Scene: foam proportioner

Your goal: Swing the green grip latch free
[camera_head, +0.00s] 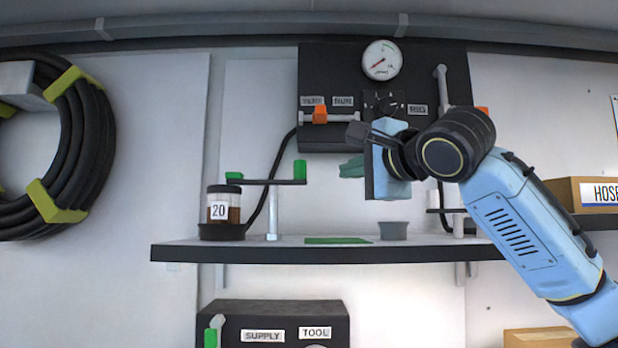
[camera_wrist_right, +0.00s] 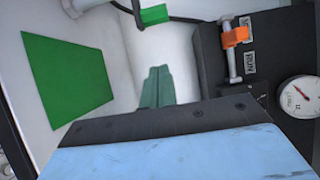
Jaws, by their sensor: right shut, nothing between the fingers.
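A dark swing bar (camera_head: 268,182) with a green grip (camera_head: 300,170) at its right end sits on a pale post above the shelf. A smaller green piece (camera_head: 234,176) is at its left end, above a brown-filled jar (camera_head: 223,205) marked 20. My right gripper (camera_head: 345,167) is shut and empty, pointing left, a short gap to the right of the green grip. In the right wrist view, my closed teal fingers (camera_wrist_right: 158,80) are apart from the green grip (camera_wrist_right: 154,14) near the top edge. My left gripper is not in view.
A black panel (camera_head: 320,75) with a gauge (camera_head: 382,60) and an orange-handled lever (camera_head: 320,113) is above. The shelf (camera_head: 310,252) bears a green mat (camera_head: 337,240) and a grey cup (camera_head: 393,231). A black hose (camera_head: 278,165) runs behind the bar.

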